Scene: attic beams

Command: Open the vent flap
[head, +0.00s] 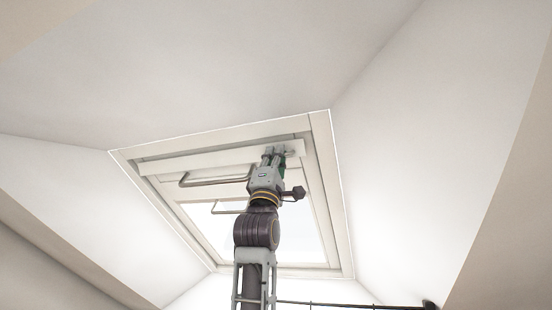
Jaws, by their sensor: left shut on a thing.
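The vent flap (215,160) is a long pale strip across the upper part of the skylight window. It looks tilted slightly out from the frame, with a dark gap along its upper edge. My left gripper (272,153) reaches up from below, and its fingers are shut on the flap near its right end. The fingers and wrist hide that part of the flap. A grey bar handle (215,181) runs below the flap, left of my gripper. My right gripper is out of view.
The skylight frame (328,185) surrounds the flap, set deep between sloping white walls. A second, thinner handle (228,212) crosses the bright glass (300,235). A dark rod (350,305) runs along the bottom right. The space on both sides of my arm is clear.

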